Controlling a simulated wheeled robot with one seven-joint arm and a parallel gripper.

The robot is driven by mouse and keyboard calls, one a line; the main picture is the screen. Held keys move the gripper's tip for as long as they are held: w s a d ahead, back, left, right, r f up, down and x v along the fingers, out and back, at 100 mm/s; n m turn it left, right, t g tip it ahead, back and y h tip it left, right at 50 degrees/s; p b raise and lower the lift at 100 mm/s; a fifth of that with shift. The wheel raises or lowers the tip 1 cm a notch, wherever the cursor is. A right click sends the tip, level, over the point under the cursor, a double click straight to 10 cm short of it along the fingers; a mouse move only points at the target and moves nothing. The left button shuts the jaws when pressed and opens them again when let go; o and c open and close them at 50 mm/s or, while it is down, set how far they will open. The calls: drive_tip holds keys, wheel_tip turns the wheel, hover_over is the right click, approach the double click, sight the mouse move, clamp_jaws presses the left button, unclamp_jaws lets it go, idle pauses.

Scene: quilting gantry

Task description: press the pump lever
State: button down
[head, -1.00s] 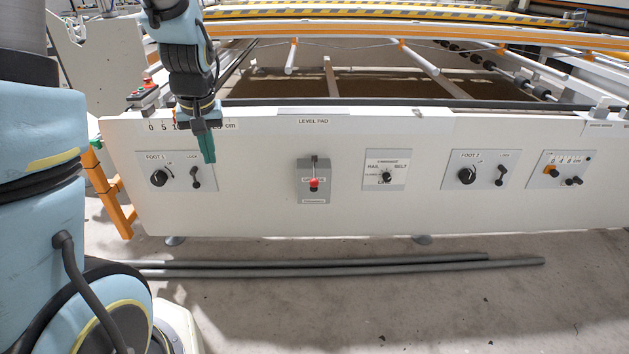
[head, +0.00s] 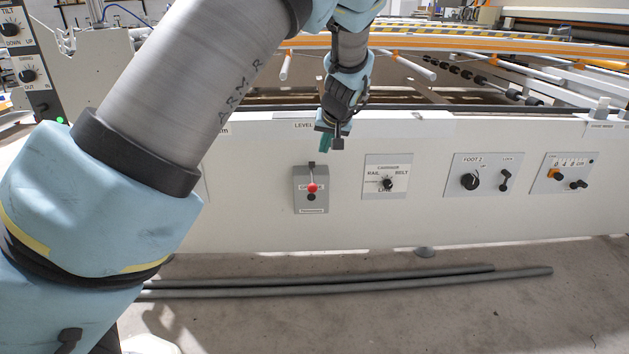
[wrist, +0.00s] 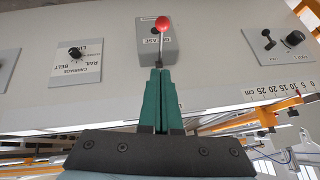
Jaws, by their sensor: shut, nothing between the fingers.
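A lever with a red ball knob (head: 312,188) stands out from a grey box (head: 300,204) on the white front panel, which I take to be the pump lever. In the wrist view the red knob (wrist: 162,23) is at top centre, and its thin rod runs down toward my fingertips. My gripper (head: 326,146), with green fingers, is shut and empty. It is above and slightly right of the box in the head view. In the wrist view the fingertips (wrist: 159,71) lie beside the box's edge, near the rod's lower end; I cannot tell whether they touch.
The carriage panel (head: 398,166) with a rotary knob is right of the box, and the FOOT 2 panel (head: 455,164) lies further right. Long dark tubes (head: 400,282) lie on the floor below. The panel's top edge (head: 450,116) runs behind my gripper. My arm hides the left.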

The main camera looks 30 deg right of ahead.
idle(0.3)
hover_over(316, 187)
wheel_tip(316, 187, down, 8)
wheel_tip(316, 187, down, 3)
drive_tip(key=shift+f+p, duration=0.1)
drive_tip(key=shift+p, duration=0.2)
drive_tip(key=shift+f, duration=0.4)
drive_tip(key=shift+f, duration=0.1)
